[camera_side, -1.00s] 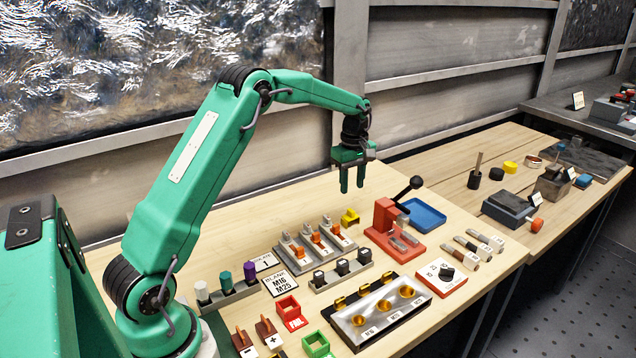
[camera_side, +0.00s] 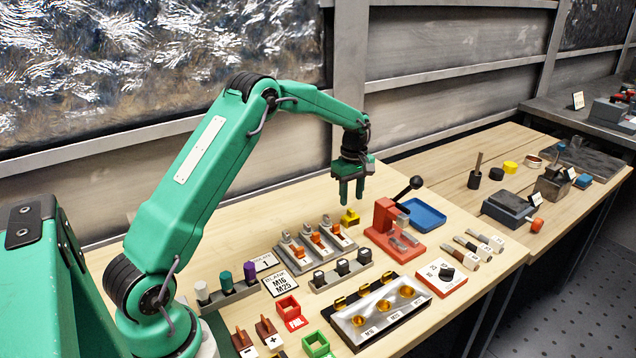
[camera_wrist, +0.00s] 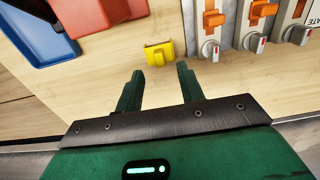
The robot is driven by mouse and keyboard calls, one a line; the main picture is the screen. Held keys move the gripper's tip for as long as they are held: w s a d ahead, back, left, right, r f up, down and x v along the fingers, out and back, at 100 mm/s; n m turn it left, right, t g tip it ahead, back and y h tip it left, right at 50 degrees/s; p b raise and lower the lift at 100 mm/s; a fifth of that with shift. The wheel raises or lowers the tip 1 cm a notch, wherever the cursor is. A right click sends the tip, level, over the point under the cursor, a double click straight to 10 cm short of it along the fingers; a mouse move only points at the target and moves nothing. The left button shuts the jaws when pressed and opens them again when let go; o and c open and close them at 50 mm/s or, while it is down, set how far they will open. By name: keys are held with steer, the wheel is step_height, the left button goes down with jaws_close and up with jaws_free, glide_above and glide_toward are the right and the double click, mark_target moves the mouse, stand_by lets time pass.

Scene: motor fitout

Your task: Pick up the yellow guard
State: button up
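The yellow guard (camera_side: 350,219) is a small bracket standing on the wooden bench, behind the grey switch units and left of the red press. In the wrist view the yellow guard (camera_wrist: 159,53) lies just beyond my fingertips, roughly centred ahead of the gap between them. My gripper (camera_side: 351,203) is right above the guard in the side view, fingers pointing down. In the wrist view my gripper (camera_wrist: 158,72) is open with nothing between its fingers.
The red press (camera_side: 392,228) with its black lever stands close to the right of the guard. A blue tray (camera_side: 422,214) lies beyond it. Grey units with orange switches (camera_side: 314,243) are in front. The bench behind the guard is clear.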

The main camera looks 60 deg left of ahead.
mark_target(351, 210)
steer(key=shift+f, duration=2.2)
jaws_close()
